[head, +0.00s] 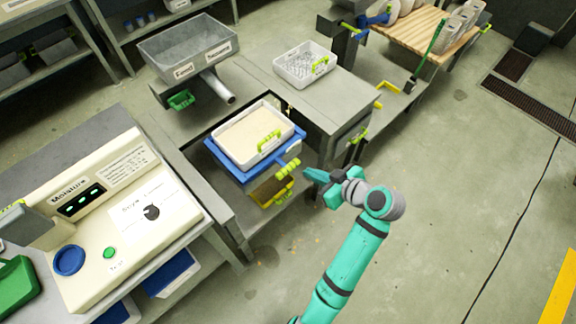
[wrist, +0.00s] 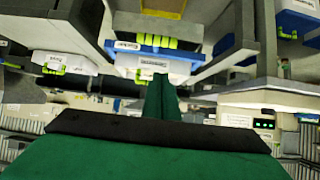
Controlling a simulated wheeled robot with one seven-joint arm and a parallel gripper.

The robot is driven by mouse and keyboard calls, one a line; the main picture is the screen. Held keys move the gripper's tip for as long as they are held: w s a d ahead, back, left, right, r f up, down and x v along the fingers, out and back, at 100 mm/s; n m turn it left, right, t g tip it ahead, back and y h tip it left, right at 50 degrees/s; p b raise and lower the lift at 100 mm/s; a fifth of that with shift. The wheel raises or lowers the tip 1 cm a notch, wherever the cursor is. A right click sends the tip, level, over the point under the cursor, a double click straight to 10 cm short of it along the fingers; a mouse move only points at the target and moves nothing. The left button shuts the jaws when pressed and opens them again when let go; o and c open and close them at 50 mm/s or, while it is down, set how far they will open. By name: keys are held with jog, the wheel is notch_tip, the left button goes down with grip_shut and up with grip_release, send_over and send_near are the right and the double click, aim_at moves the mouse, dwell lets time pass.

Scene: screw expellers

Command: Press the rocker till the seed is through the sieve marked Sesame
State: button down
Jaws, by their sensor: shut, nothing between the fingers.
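A white tray (head: 238,152) of pale, fine material sits in a blue frame (head: 228,163) in a recess of the grey bench, with a lime handle at its front. Whether this is the Sesame sieve I cannot tell. A yellow bin (head: 268,190) with a lime grip is just below it. My gripper (head: 312,178) is shut and empty, in the air just right of the bin's grip, apparently not touching it. In the wrist view its closed fingers (wrist: 162,98) point toward a labelled white container (wrist: 150,66); the label is unreadable. I cannot surely pick out the rocker.
A grey hopper (head: 187,50) with two small labels and a spout stands behind. A white perforated basket (head: 304,62) stands on the bench top. A cream moisture unit (head: 95,240) is at left. The floor on the right (head: 450,190) is clear.

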jog(key=shift+r, duration=0.1)
send_over(291, 170)
jog(key=s, duration=0.3)
notch_tip(291, 170, down, 6)
jog(key=r, duration=0.1)
jog(key=f, duration=0.3)
jog(key=shift+w+f, duration=0.2)
jog(key=shift+f, duration=0.1)
jog(key=shift+w+a+f, duration=0.1)
jog(key=shift+f, duration=0.35)
